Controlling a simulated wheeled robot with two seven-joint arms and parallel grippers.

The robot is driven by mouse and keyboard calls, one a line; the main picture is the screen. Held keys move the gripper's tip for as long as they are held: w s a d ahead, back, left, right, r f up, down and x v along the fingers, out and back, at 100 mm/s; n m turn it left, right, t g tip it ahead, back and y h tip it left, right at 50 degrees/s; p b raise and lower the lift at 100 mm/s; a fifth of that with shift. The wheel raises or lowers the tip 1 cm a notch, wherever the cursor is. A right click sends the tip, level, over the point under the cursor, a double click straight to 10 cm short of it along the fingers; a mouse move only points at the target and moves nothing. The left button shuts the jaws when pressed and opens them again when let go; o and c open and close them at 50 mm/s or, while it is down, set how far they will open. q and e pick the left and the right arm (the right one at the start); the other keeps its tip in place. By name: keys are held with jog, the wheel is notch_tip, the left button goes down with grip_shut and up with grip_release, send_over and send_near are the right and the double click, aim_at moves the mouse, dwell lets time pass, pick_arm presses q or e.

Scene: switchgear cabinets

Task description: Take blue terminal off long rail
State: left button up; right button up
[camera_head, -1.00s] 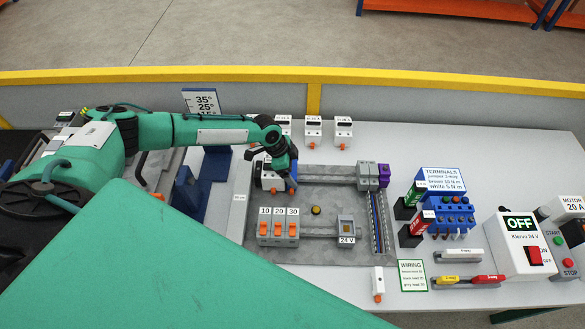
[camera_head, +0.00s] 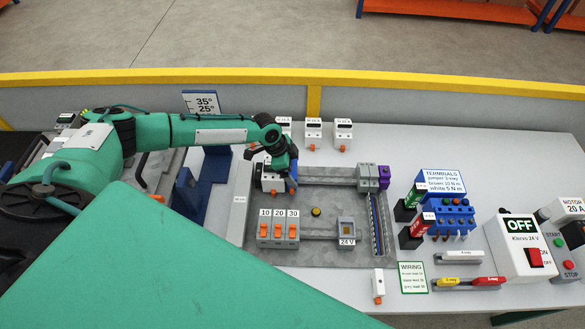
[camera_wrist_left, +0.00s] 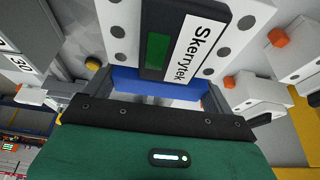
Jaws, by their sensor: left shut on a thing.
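The blue terminal (camera_wrist_left: 155,84) is in the left wrist view, between the two fingers of my left gripper (camera_wrist_left: 158,95), beside a white device marked Skerrytek (camera_wrist_left: 185,35). In the head view my left gripper (camera_head: 284,178) is at the left end of the long rail (camera_head: 328,181), the upper one on the grey plate. A bit of blue (camera_head: 293,186) shows at its fingers there. The gripper is shut on the blue terminal. The gripper hides most of the terminal in the head view, and I cannot tell whether it is still seated on the rail. My right gripper is not in view.
Grey terminals (camera_head: 368,178) and a purple one (camera_head: 384,177) sit at the rail's right end. Breakers marked 10, 20, 30 (camera_head: 279,230) and a 24 V unit (camera_head: 346,231) are on the lower rail. White devices (camera_head: 314,130) stand behind the plate. A blue terminal holder (camera_head: 450,217) stands right.

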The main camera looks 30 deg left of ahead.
aim_at(296, 167)
pick_arm(q)
jog(key=shift+r, duration=2.25)
